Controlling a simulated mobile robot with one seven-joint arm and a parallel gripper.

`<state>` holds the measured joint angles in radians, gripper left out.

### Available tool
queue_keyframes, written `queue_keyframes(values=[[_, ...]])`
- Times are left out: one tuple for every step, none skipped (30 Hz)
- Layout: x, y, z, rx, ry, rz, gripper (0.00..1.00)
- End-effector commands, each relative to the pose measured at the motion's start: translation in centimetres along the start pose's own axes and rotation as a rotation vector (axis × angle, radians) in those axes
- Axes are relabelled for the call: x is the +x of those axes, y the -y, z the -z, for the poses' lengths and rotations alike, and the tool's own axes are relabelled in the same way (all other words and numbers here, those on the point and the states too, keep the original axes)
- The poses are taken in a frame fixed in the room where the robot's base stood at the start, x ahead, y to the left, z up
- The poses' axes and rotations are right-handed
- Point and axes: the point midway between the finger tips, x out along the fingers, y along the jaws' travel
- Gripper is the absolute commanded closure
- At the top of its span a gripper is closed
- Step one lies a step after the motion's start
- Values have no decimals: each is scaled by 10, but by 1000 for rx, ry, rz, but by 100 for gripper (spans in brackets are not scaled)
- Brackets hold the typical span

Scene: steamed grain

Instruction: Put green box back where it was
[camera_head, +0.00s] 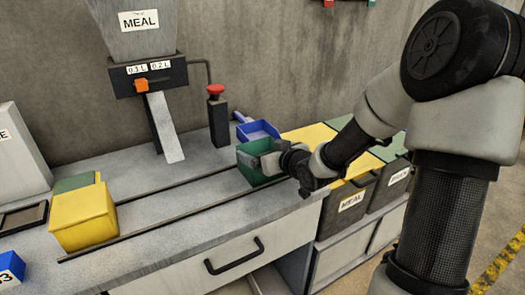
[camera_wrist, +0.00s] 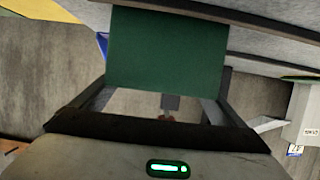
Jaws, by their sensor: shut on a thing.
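The green box (camera_head: 251,172) is at the right end of the grey counter, beside the blue scoop (camera_head: 258,130). My gripper (camera_head: 268,164) is shut on the green box from its right side. In the wrist view the green box (camera_wrist: 166,50) fills the space between the two fingers of my gripper (camera_wrist: 163,88). Whether its underside touches the counter I cannot tell.
A yellow box (camera_head: 83,217) with a green part stands on the left of the counter (camera_head: 185,225). A meal dispenser (camera_head: 147,78) and a red-topped post (camera_head: 217,115) stand behind. Bins with yellow lids (camera_head: 312,138) are at right. The counter's middle is clear.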

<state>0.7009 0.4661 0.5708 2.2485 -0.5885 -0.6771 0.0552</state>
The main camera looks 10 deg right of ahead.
Motion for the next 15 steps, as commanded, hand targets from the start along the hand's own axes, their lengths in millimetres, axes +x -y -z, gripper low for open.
queue_keyframes(values=[[1,0,-2,0,0,0,5],[0,0,-1,0,0,0,0],[0,0,-1,0,0,0,0],[0,0,-1,0,0,0,0],[0,0,-1,0,0,0,0],[0,0,-1,0,0,0,0],[0,0,-1,0,0,0,0],[0,0,-1,0,0,0,0],[0,0,0,0,0,0,0],[-1,0,2,0,0,0,0],[-2,0,4,0,0,0,0],[-5,0,3,0,1,-1,0],[-8,-1,4,-1,0,-1,0],[-13,-1,4,-1,0,-2,0],[-20,-1,4,0,0,-3,0]])
